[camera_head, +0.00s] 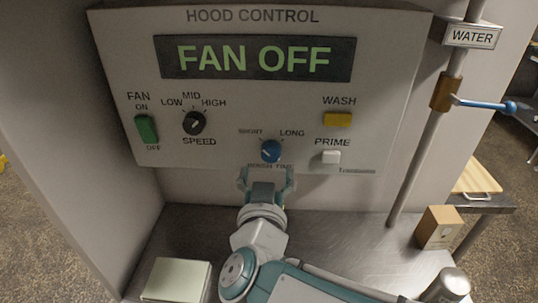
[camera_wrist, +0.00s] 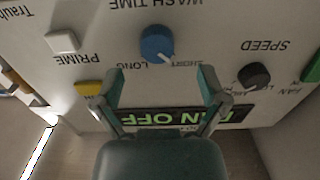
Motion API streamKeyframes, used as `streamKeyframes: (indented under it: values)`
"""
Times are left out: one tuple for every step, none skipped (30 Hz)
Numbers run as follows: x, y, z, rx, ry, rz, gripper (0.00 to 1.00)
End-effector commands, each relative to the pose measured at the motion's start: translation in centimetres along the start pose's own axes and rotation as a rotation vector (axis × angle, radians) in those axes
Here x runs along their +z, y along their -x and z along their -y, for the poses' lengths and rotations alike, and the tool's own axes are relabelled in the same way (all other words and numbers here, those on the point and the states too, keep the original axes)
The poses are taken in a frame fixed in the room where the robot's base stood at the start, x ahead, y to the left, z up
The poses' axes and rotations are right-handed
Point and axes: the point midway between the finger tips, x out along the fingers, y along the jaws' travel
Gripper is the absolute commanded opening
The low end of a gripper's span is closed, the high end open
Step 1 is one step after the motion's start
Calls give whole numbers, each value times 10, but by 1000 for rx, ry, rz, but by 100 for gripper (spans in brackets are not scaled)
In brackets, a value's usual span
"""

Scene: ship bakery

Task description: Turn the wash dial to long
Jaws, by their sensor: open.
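The blue wash dial (camera_head: 271,151) sits low in the middle of the hood control panel, between the SHORT label on its left and the LONG label (camera_head: 292,133) on its right. In the wrist view, which shows the panel upside down, the dial (camera_wrist: 157,44) is upper middle. Its pale pointer mark is turned to the SHORT side. My gripper (camera_head: 266,176) is open and empty, just below and in front of the dial in the head view. In the wrist view its fingers (camera_wrist: 162,78) are spread, with the dial beyond their tips and apart from them.
The panel (camera_head: 120,75) also holds a green fan switch (camera_head: 146,129), a black speed dial (camera_head: 194,123), a yellow wash button (camera_head: 338,119) and a white prime button (camera_head: 331,157). The display reads FAN OFF. A pipe with a blue-handled valve (camera_head: 483,104) stands right. A box (camera_head: 437,229) is lower right.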

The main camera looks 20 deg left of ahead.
Motion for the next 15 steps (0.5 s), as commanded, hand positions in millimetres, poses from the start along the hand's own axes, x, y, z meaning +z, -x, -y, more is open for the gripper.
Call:
streamKeyframes:
  values:
    - [0, -10, -1, 5, 1, 0, 92]
    - [0, -16, -1, 4, 0, 0, 92]
    - [0, -22, -2, 5, -1, 0, 92]
    - [0, -27, -2, 4, 0, 0, 92]
    - [0, -31, -2, 3, 0, 0, 92]
    - [0, -36, -1, 3, -1, 0, 92]
    - [0, -39, -1, 2, -1, 0, 92]
    - [0, -42, -1, 1, -1, 0, 92]
    - [0, -45, -1, 1, -1, -1, 92]
    - [-1, -47, -1, 1, -1, -1, 92]
    - [-1, -48, -1, 1, -1, -1, 92]
    - [0, -49, 0, 1, -1, -1, 92]
    - [0, -50, 0, 0, -1, 0, 92]
    - [0, -50, 0, 0, -1, 0, 92]
    - [0, -50, 0, 0, -1, 0, 92]
